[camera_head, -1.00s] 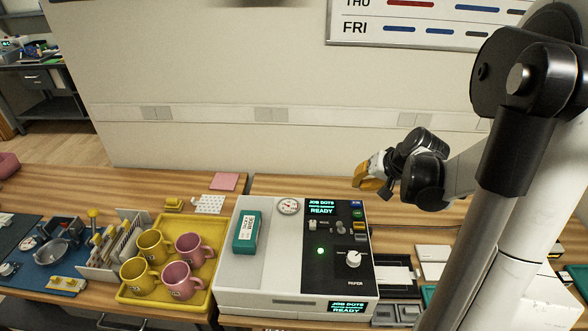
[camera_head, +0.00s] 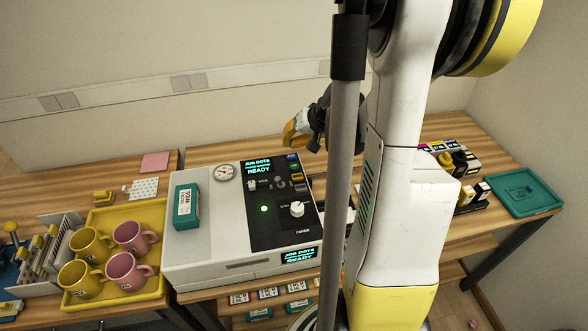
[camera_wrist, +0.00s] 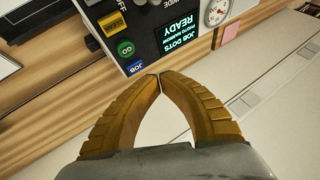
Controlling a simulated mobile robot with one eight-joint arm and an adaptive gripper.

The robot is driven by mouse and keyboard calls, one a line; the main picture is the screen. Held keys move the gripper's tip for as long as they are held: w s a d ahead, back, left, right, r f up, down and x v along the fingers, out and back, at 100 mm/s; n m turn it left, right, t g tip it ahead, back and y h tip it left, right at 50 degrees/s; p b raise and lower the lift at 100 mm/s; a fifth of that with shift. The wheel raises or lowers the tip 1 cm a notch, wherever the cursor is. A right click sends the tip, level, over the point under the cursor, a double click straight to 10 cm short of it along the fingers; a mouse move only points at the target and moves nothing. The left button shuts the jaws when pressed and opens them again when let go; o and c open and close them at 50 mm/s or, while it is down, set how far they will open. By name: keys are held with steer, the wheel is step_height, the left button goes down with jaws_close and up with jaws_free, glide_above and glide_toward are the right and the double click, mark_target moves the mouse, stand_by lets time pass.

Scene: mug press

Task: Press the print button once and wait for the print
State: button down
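The printer (camera_head: 205,240) is a white box with a black control panel (camera_head: 262,215). Its screen (camera_head: 257,167) reads JOB DOTS and READY; it also shows upside down in the wrist view (camera_wrist: 175,35). A green button labelled GO (camera_wrist: 125,48) sits between a blue JOB button (camera_wrist: 134,67) and a yellow button (camera_wrist: 112,23). My gripper (camera_head: 288,140) is near the panel's back right corner, above it in the picture. In the wrist view its yellow fingers (camera_wrist: 160,76) meet at the tips with nothing between them. The tips appear apart from the buttons.
A teal box (camera_head: 185,206) lies on the printer's left top. A yellow tray (camera_head: 155,290) of pink and yellow mugs stands left of the printer. A small dial gauge (camera_head: 224,171) is at the printer's back. A teal tray (camera_head: 525,192) lies at the far right.

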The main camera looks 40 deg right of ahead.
mark_target(291, 164)
step_height(291, 164, down, 6)
steer(key=b, duration=0.4)
stand_by(1.2)
steer(key=shift+f+b, duration=0.4)
steer(key=shift+b, duration=0.15)
steer(key=shift+f+b, duration=0.45)
steer(key=shift+f, duration=0.05)
stand_by(0.4)
steer(key=shift+r, duration=0.1)
steer(key=shift+r+p, duration=0.7)
steer(key=shift+r, duration=0.25)
step_height(291, 164, up, 5)
steer(key=p, duration=0.3)
steer(key=shift+p, duration=0.4)
